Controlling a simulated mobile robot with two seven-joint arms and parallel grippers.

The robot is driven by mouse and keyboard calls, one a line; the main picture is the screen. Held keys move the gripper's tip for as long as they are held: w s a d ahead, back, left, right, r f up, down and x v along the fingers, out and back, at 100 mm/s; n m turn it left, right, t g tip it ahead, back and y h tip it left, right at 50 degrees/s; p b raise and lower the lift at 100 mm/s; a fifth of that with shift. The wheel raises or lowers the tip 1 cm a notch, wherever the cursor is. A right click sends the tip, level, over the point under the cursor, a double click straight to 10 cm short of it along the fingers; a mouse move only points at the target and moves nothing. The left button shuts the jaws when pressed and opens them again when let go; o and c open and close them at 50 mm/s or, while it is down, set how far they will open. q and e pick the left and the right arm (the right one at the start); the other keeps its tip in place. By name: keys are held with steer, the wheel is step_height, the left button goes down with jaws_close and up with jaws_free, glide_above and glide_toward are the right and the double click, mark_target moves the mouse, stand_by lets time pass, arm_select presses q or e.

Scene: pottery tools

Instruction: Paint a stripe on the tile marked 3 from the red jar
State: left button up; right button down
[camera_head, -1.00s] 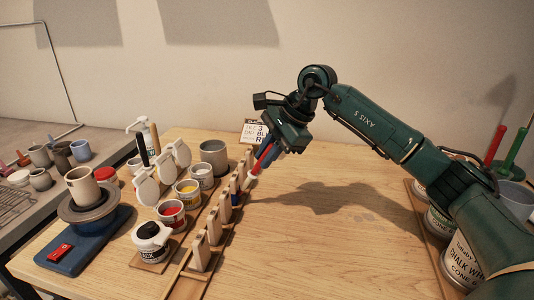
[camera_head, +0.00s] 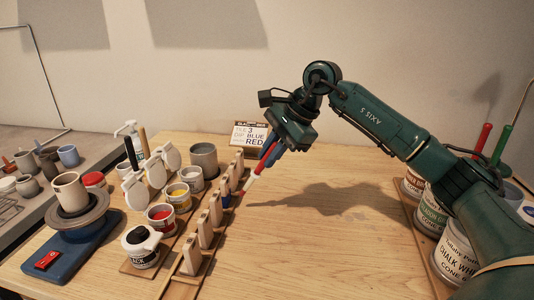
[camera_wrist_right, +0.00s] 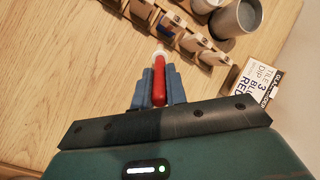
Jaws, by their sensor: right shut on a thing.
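My right gripper (camera_head: 271,154) is shut on a red-handled brush (camera_head: 255,177), which slants down to the left with a pale lower end. The brush also shows between the fingers in the right wrist view (camera_wrist_right: 159,85). Its tip is close to the row of upright tiles (camera_head: 205,230) in a wooden rack; I cannot tell whether it touches. One tile bears a blue mark (camera_head: 226,199), also seen in the wrist view (camera_wrist_right: 168,31). Tile numbers are not readable. The open red jar (camera_head: 161,216) stands left of the rack. My left gripper is not in view.
A yellow jar (camera_head: 178,195) and a black jar (camera_head: 141,245) flank the red one. A card (camera_head: 249,136) reading 3, BLUE, RED stands behind. A pottery wheel (camera_head: 75,217) is at left, cans (camera_head: 455,255) at right. The table right of the rack is clear.

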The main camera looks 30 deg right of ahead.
step_height(320, 180, up, 3)
steer(key=shift+f+p, duration=0.15)
steer(key=shift+p, duration=0.9)
step_height(320, 180, up, 4)
steer(key=p, duration=0.3)
steer(key=shift+r+p, duration=0.55)
steer(key=shift+r, duration=0.15)
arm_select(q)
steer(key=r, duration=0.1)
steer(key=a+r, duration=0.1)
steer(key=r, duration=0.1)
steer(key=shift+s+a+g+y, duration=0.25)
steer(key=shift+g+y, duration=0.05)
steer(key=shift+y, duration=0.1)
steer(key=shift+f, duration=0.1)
arm_select(e)
steer(key=shift+f, duration=0.1)
